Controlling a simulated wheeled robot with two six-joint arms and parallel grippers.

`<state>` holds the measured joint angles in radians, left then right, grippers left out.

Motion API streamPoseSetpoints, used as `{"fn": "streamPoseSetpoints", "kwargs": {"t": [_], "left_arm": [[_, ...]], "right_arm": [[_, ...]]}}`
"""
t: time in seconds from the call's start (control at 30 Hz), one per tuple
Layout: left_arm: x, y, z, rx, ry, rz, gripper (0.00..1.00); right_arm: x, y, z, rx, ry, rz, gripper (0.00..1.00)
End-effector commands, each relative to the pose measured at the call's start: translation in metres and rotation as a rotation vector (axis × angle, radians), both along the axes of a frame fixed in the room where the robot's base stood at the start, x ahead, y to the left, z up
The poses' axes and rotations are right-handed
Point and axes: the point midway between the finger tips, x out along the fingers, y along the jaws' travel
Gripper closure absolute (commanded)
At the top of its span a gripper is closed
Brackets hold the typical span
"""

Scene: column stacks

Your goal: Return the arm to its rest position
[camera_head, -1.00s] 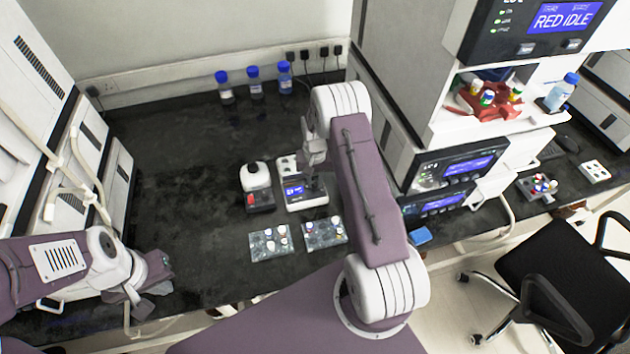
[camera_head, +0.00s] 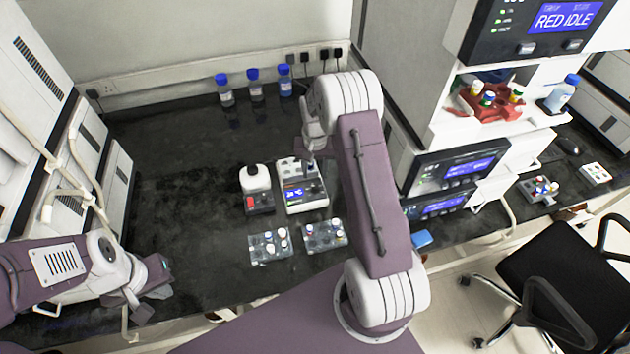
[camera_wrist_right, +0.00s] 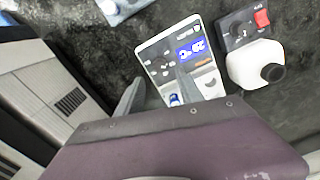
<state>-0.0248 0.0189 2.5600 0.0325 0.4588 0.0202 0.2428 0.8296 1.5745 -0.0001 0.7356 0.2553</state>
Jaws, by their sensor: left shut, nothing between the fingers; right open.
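My right gripper (camera_head: 309,150) hangs over the back bench beside a white heating block (camera_head: 305,197) with a lit blue display. In the right wrist view my open, empty right gripper (camera_wrist_right: 157,93) has its fingers apart. The same heating block (camera_wrist_right: 185,58) lies below and partly behind one finger. My right arm reaches up from the front middle and hides part of the bench. My left gripper (camera_head: 148,304) is shut and empty at the front left edge of the bench.
A small white-topped mixer (camera_head: 257,180) stands left of the block. Two clear racks, left (camera_head: 268,250) and right (camera_head: 325,237), hold capped tubes in front. Blue-capped bottles (camera_head: 255,88) stand at the back wall. White instruments (camera_head: 455,172) flank the right; bench space left of the mixer is clear.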

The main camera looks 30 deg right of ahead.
Motion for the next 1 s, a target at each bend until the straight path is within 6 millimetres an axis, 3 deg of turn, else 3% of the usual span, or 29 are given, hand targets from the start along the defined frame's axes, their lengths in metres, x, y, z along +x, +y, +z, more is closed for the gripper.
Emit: {"fn": "streamPoseSetpoints", "kwargs": {"t": [0.2, 0.73, 0.87, 0.97, 1.0], "left_arm": [[0.0, 0.0, -0.002, 0.0, 0.0, 0.0, 1.0], [0.0, 0.0, -0.002, 0.0, 0.0, 0.0, 1.0], [0.0, 0.0, -0.002, 0.0, 0.0, 0.0, 1.0], [0.0, 0.0, -0.002, 0.0, 0.0, 0.0, 1.0], [0.0, 0.0, -0.002, 0.0, 0.0, 0.0, 1.0]], "right_arm": [[0.0, 0.0, 0.024, 0.0, 0.0, 0.0, 0.56], [0.002, 0.005, 0.028, -0.001, -0.006, 0.011, 0.56], [0.015, 0.027, 0.072, -0.018, -0.087, 0.067, 0.56], [-0.014, 0.062, 0.106, -0.018, -0.116, 0.14, 0.56], [-0.033, 0.075, 0.115, -0.015, -0.124, 0.177, 0.56]]}}
